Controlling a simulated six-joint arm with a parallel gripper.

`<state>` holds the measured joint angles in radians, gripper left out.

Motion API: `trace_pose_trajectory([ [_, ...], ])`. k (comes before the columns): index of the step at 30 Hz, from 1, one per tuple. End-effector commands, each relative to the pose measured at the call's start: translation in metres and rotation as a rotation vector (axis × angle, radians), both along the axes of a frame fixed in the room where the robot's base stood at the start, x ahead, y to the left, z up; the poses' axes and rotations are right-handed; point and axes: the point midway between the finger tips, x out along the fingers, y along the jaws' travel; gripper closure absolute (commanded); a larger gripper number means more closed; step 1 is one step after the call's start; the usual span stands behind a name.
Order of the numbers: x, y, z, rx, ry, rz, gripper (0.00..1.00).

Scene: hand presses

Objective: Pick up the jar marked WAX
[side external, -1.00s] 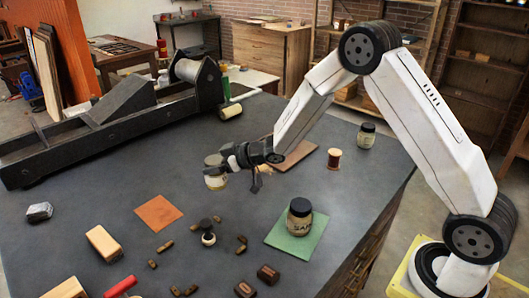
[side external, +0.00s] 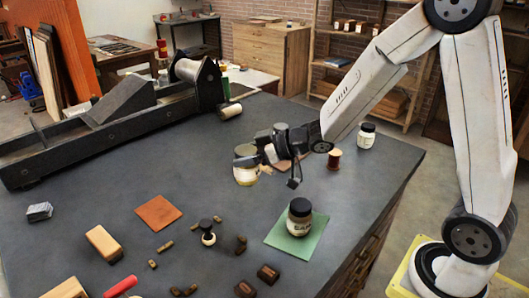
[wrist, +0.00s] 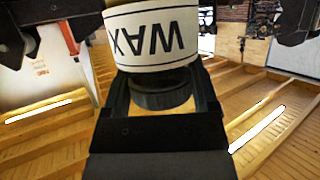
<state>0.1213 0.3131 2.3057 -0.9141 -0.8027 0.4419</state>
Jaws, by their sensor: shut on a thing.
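The WAX jar (wrist: 155,38) has a white label with black letters, upside down in the wrist view, and a dark lid. My gripper (wrist: 164,92) is shut on it, with one finger on each side near the lid. In the side view, the jar (side external: 246,170) is at my gripper's tip, left of the wrist, over the middle of the bench; the gripper partly hides it. Its height above the bench is hard to tell.
A dark-lidded jar (side external: 299,218) stands on a green mat (side external: 318,237). Another jar (side external: 366,136) and a brown spool (side external: 334,160) stand at the back right. A large press (side external: 110,125) fills the back left. Small wooden pieces and an orange square (side external: 158,213) lie in front.

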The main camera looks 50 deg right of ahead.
Motion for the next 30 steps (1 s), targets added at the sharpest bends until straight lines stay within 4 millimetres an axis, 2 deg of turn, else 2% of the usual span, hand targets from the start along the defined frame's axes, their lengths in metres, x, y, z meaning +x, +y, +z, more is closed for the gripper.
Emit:
trace_pose_trajectory([
  [9,-0.0083,-0.0008,0.0041,0.001,-0.002,-0.001,1.00],
  [25,-0.0077,-0.0002,0.0041,0.001,-0.002,0.000,1.00],
  [30,-0.0025,0.0072,0.0046,-0.001,-0.003,0.007,1.00],
])
